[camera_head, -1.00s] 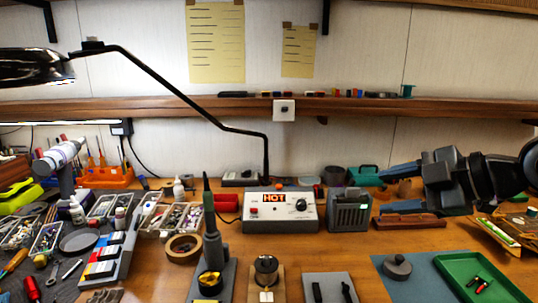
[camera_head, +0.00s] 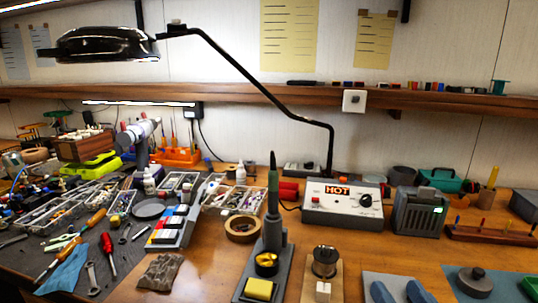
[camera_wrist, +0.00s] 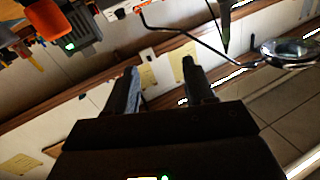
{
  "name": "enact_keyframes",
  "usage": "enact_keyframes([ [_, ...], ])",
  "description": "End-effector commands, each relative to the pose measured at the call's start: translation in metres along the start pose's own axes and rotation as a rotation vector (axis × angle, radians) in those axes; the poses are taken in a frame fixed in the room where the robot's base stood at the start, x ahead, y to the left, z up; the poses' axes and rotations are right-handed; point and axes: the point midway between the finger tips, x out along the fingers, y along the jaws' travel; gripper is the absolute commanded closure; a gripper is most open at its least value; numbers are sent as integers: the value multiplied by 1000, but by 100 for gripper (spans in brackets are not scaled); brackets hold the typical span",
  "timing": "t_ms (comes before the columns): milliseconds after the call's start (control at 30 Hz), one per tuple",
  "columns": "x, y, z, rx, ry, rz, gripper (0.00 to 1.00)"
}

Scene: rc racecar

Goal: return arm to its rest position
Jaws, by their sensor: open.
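My gripper (camera_wrist: 161,72) shows only in the wrist view. Its two dark fingers are spread apart with nothing between them, so it is open and empty. The wrist view is strongly tilted and looks past the fingers at the wall, the shelf and the bench equipment. No part of my arm can be made out for sure in the head view. The lamp's head (camera_wrist: 290,50) and a grey box with a green light (camera_wrist: 80,35) show beyond the fingers, apart from them.
The black lamp (camera_head: 107,45) reaches over the cluttered left bench. The heater box marked HOT (camera_head: 343,203), soldering iron stand (camera_head: 272,250), spool stand (camera_head: 325,265) and grey green-lit box (camera_head: 418,212) fill the middle. A wooden shelf (camera_head: 260,93) runs along the wall.

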Motion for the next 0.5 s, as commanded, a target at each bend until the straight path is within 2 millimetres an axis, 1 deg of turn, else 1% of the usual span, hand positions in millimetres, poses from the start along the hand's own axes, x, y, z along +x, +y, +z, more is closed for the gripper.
enact_keyframes([
  [33,-17,-5,20,32,-24,25,46],
  [167,-59,-9,56,79,-67,95,46],
  [200,-73,-9,66,88,-81,115,46],
  [267,-96,-10,79,95,-102,141,46],
  [400,-150,-9,105,87,-151,186,46],
  [467,-174,-8,113,74,-171,198,46],
  [500,-190,-7,117,62,-185,204,46],
])
